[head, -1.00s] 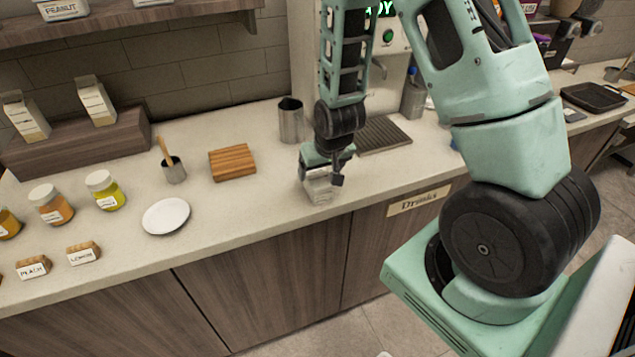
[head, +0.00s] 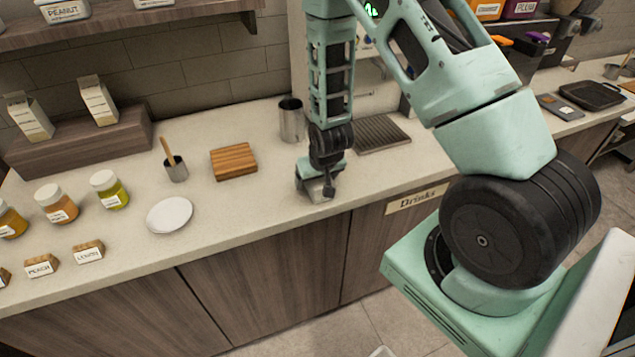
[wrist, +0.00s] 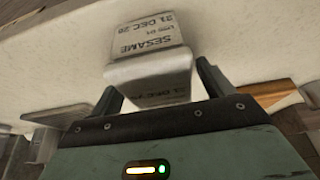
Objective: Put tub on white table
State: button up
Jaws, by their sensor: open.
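A small white tub (wrist: 151,72) with a printed SESAME label shows in the wrist view, between the two fingers of my gripper (wrist: 158,88). The fingers are apart, one on either side of the tub. In the head view my gripper (head: 318,186) points down at the counter's front edge and covers most of the tub. I cannot tell whether either finger touches it. I cannot make out a white table for certain.
The pale counter (head: 250,210) carries a metal cup (head: 291,122), a wooden board (head: 233,161), a white plate (head: 170,215) and several jars. A ridged drip tray (head: 382,134) lies right of my gripper. The floor (head: 345,335) in front is mostly clear.

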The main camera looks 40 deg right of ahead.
jog(key=shift+f+b, duration=0.25)
jog(key=shift+b, duration=0.05)
dwell(0.5)
jog(key=c, duration=1.2)
jog(key=shift+c, duration=0.8)
jog(key=shift+r, duration=0.15)
